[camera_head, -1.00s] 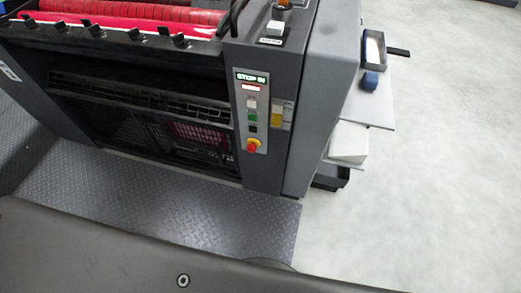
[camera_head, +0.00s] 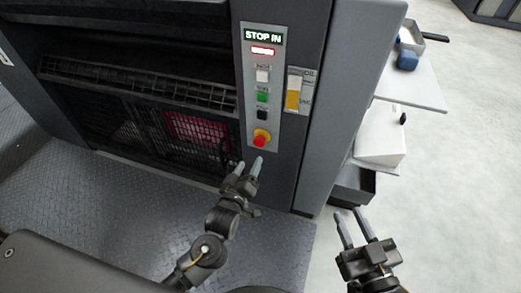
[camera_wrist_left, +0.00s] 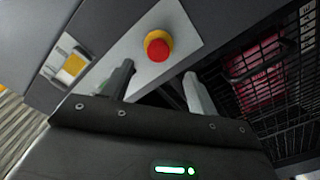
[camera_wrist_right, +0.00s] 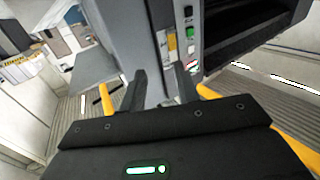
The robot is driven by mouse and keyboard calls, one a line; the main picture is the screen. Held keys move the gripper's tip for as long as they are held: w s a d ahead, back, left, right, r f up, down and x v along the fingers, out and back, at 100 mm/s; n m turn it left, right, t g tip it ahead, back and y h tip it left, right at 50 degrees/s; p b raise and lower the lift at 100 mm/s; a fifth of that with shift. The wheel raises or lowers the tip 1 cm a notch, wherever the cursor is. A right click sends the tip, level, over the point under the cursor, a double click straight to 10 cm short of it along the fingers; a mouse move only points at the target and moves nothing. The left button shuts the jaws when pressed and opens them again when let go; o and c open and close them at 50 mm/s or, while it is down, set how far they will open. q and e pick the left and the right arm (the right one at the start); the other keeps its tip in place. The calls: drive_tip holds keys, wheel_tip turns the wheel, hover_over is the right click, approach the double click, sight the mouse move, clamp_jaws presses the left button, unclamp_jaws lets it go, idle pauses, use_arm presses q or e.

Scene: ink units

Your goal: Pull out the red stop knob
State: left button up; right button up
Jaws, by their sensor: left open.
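The red stop knob (camera_head: 260,140) sits on a yellow collar at the bottom of the light grey button panel (camera_head: 251,108) on the machine's front. The lit sign (camera_head: 264,37) above reads "STOP IN". My left gripper (camera_head: 250,163) is open and empty, just below the knob in the head view. In the left wrist view the knob (camera_wrist_left: 158,50) shows just beyond the gap between the two fingertips, apart from them. My right gripper (camera_head: 348,213) is open and empty, off to the right over the floor.
White, green and black buttons (camera_head: 262,97) line the panel above the knob. A yellow label (camera_head: 292,99) is to its right. A dark mesh opening (camera_head: 195,135) lies left of the panel.

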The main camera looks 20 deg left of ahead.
sight(259, 144)
use_arm(q)
drive_tip(key=w+b, duration=0.1)
drive_tip(key=w, duration=0.4)
drive_tip(key=shift+d+r, duration=0.1)
drive_tip(key=shift+d, duration=0.05)
drive_tip(key=w+b, duration=0.1)
drive_tip(key=w, duration=0.4)
drive_tip(key=shift+d, duration=0.15)
drive_tip(key=shift+w, duration=0.4)
use_arm(e)
wheel_tip(259, 144, up, 6)
drive_tip(key=s+t+y, duration=0.1)
drive_tip(key=t+y, duration=0.2)
drive_tip(key=t, duration=0.1)
drive_tip(key=shift+s+a+r+n, duration=0.15)
drive_tip(key=shift+s+a+n, duration=0.05)
drive_tip(key=shift+a+n, duration=0.2)
